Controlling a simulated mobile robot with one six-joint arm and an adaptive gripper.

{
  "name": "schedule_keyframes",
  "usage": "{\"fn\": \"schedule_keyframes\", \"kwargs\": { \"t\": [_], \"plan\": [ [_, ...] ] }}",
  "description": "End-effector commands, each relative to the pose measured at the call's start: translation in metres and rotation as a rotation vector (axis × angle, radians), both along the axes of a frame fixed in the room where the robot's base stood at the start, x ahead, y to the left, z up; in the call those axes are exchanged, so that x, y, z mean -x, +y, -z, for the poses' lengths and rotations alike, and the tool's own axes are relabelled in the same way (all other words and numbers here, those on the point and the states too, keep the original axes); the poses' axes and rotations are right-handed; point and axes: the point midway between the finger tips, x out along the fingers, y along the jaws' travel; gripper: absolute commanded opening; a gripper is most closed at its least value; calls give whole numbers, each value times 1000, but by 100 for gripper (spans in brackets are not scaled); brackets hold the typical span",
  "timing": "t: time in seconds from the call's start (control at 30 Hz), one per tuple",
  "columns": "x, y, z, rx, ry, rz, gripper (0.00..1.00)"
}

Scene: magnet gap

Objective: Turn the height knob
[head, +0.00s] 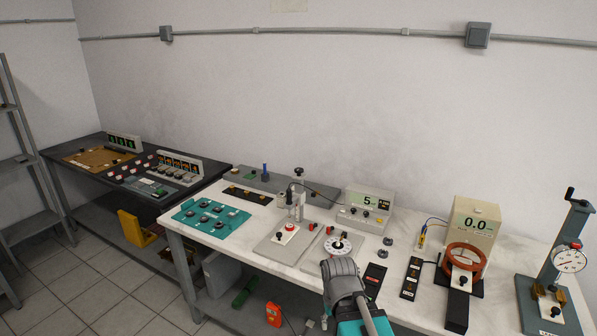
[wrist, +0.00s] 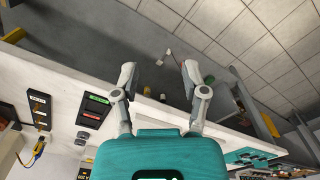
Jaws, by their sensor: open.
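No label in view is readable enough to tell which knob is the height knob. A dark round knob (head: 298,171) tops the probe stand (head: 297,205) on the white table. A small dark knob (head: 281,237) sits on the plate at that stand's foot. A dark crank (head: 570,193) tops the green gauge stand (head: 568,245) at the far right. My gripper (wrist: 158,72) is open and empty in the wrist view, its fingers apart over the table's edge with floor beyond. It touches no knob there.
The white table (head: 235,236) also holds a teal plate (head: 212,215), a meter box (head: 365,206), a white dial (head: 338,244) and an orange coil (head: 465,258). A dark table (head: 95,150) stands at left. Tiled floor (head: 80,280) is open in front of it.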

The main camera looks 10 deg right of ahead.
Motion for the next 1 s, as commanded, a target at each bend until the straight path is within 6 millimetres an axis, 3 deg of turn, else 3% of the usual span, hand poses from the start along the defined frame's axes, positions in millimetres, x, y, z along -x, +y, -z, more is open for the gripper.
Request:
{"fn": "schedule_keyframes", "kwargs": {
  "t": [0.1, 0.3, 0.47, 0.57, 0.73, 1.0],
  "plan": [
    [0, 0, 0, 0, 0, 0, 57],
    [-8, -3, 0, 15, -18, -15, 90],
    [-36, -10, 1, 83, -88, -85, 90],
    [-66, -24, -2, 164, -161, -163, 90],
    [-135, -57, -15, 378, -310, -368, 90],
    [-252, -95, -64, 835, -482, -811, 90]
  ]
}}
